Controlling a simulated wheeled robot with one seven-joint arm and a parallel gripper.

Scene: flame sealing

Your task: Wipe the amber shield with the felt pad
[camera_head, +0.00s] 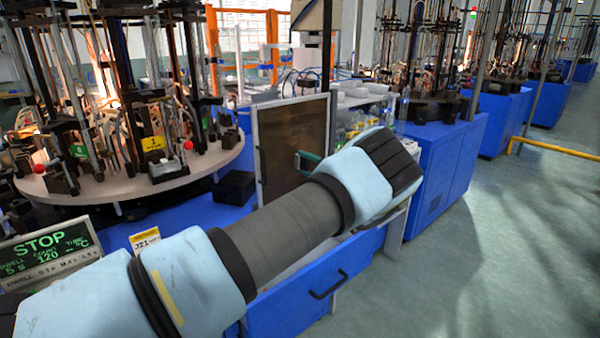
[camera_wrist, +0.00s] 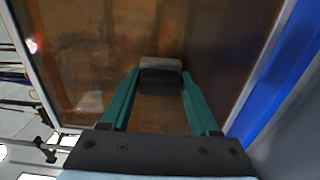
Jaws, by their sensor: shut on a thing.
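The amber shield (camera_head: 288,146) is a brown translucent panel in a pale metal frame, standing upright beside the round machine table. It fills most of the wrist view (camera_wrist: 75,65). My gripper (camera_wrist: 160,82) is shut on the felt pad (camera_wrist: 160,64), a small block with a grey upper part and a dark lower part. The pad is between the green fingertips, in front of the shield's face; I cannot tell whether it touches. In the head view a green finger (camera_head: 308,158) shows near the shield's right edge, and my arm hides the pad and the shield's lower right.
A round machine table (camera_head: 130,178) with rods, burners and red knobs stands at the left. A STOP display (camera_head: 45,247) is at lower left. A blue cabinet (camera_head: 312,296) with a drawer handle lies below my arm. Clear floor (camera_head: 480,240) is at the right.

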